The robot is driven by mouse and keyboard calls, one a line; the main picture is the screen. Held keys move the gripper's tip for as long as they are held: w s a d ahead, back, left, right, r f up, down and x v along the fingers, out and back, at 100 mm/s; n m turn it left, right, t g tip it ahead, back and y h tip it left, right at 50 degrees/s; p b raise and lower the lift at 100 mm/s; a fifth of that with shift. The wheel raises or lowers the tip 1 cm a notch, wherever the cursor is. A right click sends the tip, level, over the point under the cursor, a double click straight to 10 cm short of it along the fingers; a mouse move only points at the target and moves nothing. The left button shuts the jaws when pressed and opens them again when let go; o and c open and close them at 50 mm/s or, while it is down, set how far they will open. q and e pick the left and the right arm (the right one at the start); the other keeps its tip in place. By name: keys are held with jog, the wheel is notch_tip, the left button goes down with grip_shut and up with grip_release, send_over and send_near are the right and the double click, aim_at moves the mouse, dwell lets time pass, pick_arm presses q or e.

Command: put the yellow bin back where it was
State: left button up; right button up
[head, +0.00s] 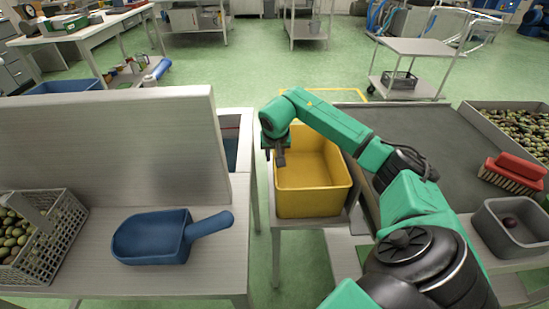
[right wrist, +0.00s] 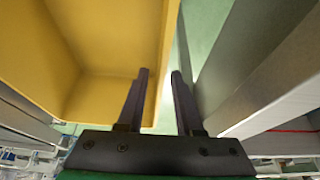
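The yellow bin (head: 313,199) stands upright and empty on a small grey stand (head: 290,228) between the left bench and the right dark-topped table. My right gripper (head: 279,158) reaches down at the bin's left wall. In the right wrist view the two fingers (right wrist: 158,85) are apart, with the wall of the bin (right wrist: 110,45) between them. One finger is on the inner side and the other outside, with a gap showing beside the wall. My left gripper is in neither view.
A blue scoop (head: 153,238) and a grey crate of olives (head: 50,240) lie on the left bench, beside an upright grey panel (head: 110,150). A brush (head: 513,174) and a grey tub (head: 515,230) are at right. Yellow floor marking (head: 333,91) shows behind the bin.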

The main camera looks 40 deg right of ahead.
jog(key=v, duration=1)
jog(key=shift+r, duration=0.15)
